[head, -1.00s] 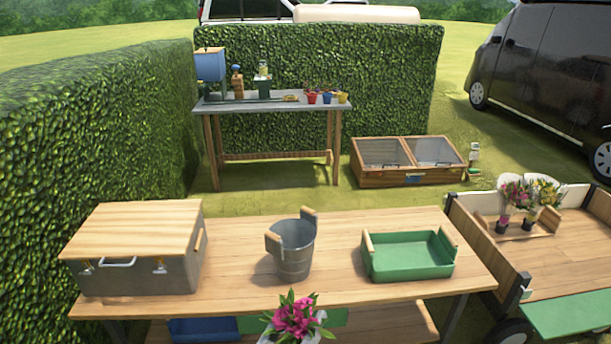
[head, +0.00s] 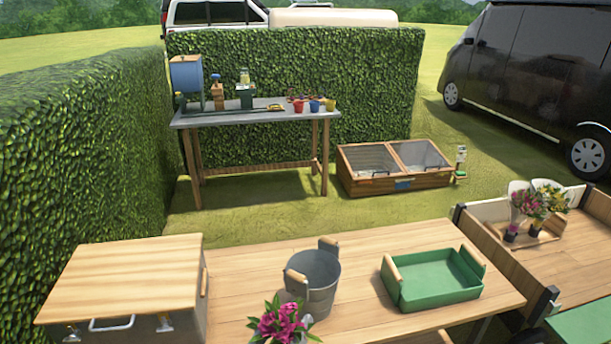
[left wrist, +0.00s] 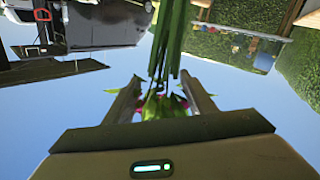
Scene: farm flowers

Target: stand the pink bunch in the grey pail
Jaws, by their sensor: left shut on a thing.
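The pink bunch (head: 279,322) shows at the bottom edge of the head view, its pink flowers and green leaves in front of the table's near side. Its green stems (left wrist: 172,45) run between my left gripper's fingers (left wrist: 163,90) in the left wrist view, and the gripper is shut on it. In the head view the bunch's lower part is cut off by the frame. The grey pail (head: 323,268) stands upright on the table just beyond and right of the bunch, with wooden grips on its rim. The bunch is outside the pail. My right gripper is not in view.
The wooden table (head: 352,318) also bears a grey box with a wooden lid (head: 125,275) at left and a green tray (head: 436,285) at right. A cart (head: 500,252) with potted flowers stands at far right. Table room between box and pail is clear.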

